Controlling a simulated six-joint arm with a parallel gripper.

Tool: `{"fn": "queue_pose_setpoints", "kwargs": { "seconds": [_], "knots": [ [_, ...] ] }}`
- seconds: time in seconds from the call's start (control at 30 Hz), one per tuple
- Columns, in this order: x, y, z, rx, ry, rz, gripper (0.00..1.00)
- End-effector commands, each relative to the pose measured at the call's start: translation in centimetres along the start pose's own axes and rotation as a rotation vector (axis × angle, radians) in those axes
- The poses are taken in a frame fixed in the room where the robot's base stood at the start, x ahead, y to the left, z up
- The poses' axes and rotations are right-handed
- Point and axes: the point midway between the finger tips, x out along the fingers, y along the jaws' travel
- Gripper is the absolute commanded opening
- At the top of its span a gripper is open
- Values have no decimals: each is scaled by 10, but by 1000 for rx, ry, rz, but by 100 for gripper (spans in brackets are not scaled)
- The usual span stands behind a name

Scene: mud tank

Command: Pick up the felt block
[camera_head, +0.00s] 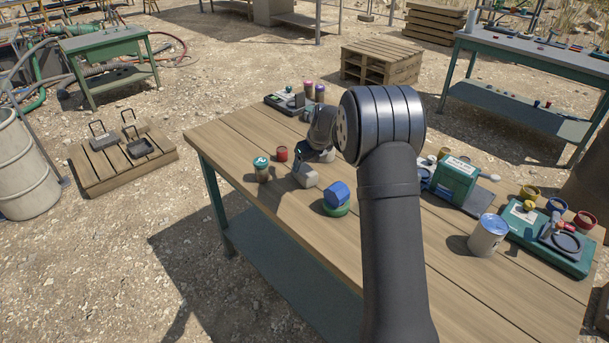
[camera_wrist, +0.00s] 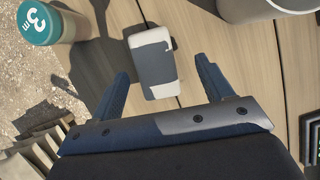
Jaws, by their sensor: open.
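The felt block, as I take it, is a small pale grey and white block (camera_head: 306,177) lying on the wooden table near its left part. In the wrist view the block (camera_wrist: 153,62) has a darker grey shaded face and pale edges. My gripper (camera_head: 312,162) is just above and behind it in the head view. In the wrist view its two fingers (camera_wrist: 161,70) are open and spread to either side of the block, with a gap visible on both sides. I cannot tell how far the fingertips are above the table.
A teal-lidded jar (camera_head: 261,168) and a red can (camera_head: 282,154) stand left of the block. A blue faceted piece (camera_head: 337,194) rests on a green ring (camera_head: 336,210) in front. A white can (camera_head: 487,236) and green cases (camera_head: 456,184) stand right. The table's front left is clear.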

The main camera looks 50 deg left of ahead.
Motion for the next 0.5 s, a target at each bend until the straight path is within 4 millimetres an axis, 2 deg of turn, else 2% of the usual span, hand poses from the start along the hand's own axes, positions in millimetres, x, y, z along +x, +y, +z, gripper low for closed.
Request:
{"fn": "queue_pose_setpoints", "kwargs": {
  "seconds": [0.17,0.4,0.5],
  "knots": [
    [14,4,-1,-1,1,1,73],
    [48,8,-2,-1,1,1,73],
    [52,8,-1,-1,0,0,73]
  ]
}}
